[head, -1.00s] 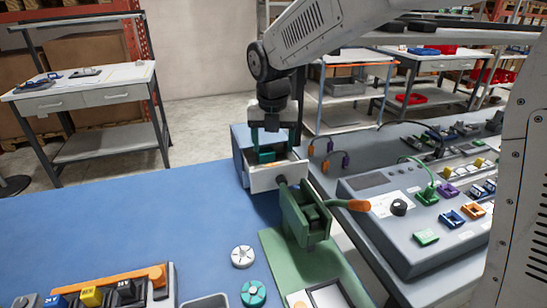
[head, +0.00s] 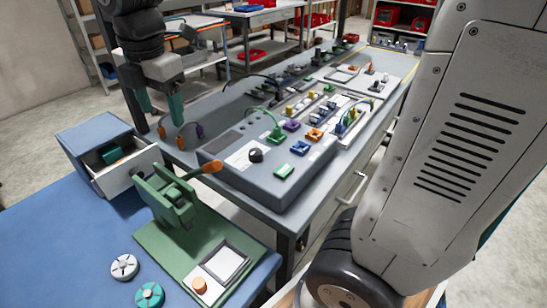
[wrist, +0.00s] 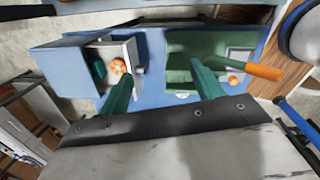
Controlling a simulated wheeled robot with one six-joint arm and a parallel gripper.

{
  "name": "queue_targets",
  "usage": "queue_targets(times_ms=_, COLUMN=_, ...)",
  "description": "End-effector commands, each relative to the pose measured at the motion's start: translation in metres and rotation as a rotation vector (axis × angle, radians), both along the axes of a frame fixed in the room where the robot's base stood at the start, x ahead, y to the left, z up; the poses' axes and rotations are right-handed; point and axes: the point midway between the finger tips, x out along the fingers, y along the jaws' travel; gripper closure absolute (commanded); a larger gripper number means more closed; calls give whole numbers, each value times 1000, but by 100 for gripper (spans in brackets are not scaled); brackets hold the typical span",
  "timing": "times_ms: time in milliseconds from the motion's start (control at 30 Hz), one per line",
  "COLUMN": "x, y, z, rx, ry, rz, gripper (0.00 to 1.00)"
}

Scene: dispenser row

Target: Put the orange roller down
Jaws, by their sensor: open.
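An orange round piece that looks like the orange roller (wrist: 118,66) lies inside the open white drawer (wrist: 132,52) in the wrist view, apart from my fingers. In the head view the drawer (head: 126,178) also shows, its front wall hiding most of the inside. A teal block (head: 111,153) sits in it and also shows in the wrist view (wrist: 98,69). My gripper (head: 161,105) is open and empty, raised above and behind the drawer. Its two teal fingers are spread wide in the wrist view (wrist: 163,78).
A blue cabinet (head: 92,134) holds the drawer. A green press (head: 172,200) with an orange-tipped lever stands beside it. An orange cylinder (head: 199,285) is on the press's base. A grey console (head: 262,165) is to the right. The blue tabletop (head: 62,235) is clear at left.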

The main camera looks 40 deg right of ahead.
Motion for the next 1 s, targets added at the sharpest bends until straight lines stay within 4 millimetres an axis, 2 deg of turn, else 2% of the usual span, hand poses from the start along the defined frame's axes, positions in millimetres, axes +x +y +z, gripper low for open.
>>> queue_targets(times_ms=33, x=-20, y=-14, z=3, rx=22, ry=-6, rz=-148, gripper=34)
queue_targets(times_ms=200, x=-84, y=-50, z=0, rx=98, ry=-12, rz=-692, gripper=34)
queue_targets(times_ms=500, x=-179, y=-85, z=-27, rx=205, ry=-14, rz=-1518, gripper=34)
queue_targets(times_ms=600, x=-200, y=-90, z=-37, rx=231, ry=-16, rz=-1723, gripper=34)
queue_targets(times_ms=700, x=-214, y=-93, z=-44, rx=246, ry=-16, rz=-1857, gripper=34)
queue_targets(times_ms=800, x=-220, y=-94, z=-48, rx=253, ry=-15, rz=-1923, gripper=34)
queue_targets(times_ms=1000, x=-221, y=-94, z=-48, rx=254, ry=-15, rz=-1938, gripper=34)
